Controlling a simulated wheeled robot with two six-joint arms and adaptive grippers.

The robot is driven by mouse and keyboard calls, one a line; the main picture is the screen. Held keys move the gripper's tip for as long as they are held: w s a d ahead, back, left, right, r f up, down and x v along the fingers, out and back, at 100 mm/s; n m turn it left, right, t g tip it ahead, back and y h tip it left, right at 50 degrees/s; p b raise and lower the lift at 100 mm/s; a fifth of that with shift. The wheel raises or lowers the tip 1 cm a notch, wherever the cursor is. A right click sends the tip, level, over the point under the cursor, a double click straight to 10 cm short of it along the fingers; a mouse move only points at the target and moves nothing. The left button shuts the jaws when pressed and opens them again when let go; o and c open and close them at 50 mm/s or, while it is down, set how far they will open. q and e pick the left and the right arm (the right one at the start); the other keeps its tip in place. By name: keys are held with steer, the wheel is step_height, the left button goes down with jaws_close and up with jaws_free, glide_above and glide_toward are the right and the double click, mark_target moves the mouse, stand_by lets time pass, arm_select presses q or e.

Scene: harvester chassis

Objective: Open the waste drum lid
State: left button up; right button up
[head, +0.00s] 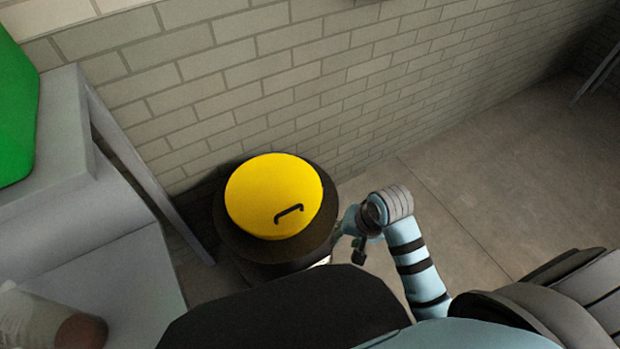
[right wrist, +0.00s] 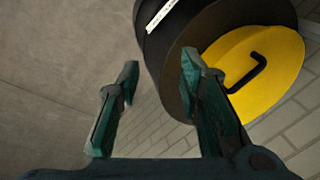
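The waste drum (head: 228,225) is dark and round and stands on the floor by the brick wall. Its yellow lid (head: 262,196) lies flat on top, with a small black handle (head: 289,212) near its front right. My right gripper (head: 352,238) is just right of the drum, beside its rim. In the right wrist view the right gripper (right wrist: 158,72) is open with nothing between its fingers. One finger is close to the drum's rim (right wrist: 180,75), and the handle (right wrist: 246,74) lies beyond it. I cannot tell whether that finger touches the rim. My left gripper is out of view.
A grey table (head: 62,135) with a green object (head: 15,110) stands at the left. A brick wall (head: 270,80) runs close behind the drum. The floor (head: 470,190) to the right is clear.

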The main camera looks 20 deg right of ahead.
steer(key=w+a+r+m+y, duration=0.2)
steer(key=w+r+m, duration=0.15)
steer(key=w, duration=0.35)
steer(key=m+g+y, duration=0.1)
steer(key=m, duration=0.4)
glide_toward(285, 212)
steer(key=b+x, duration=0.5)
steer(key=x, duration=0.4)
steer(key=shift+f, duration=0.15)
steer(key=shift+c, duration=0.2)
jaws_close()
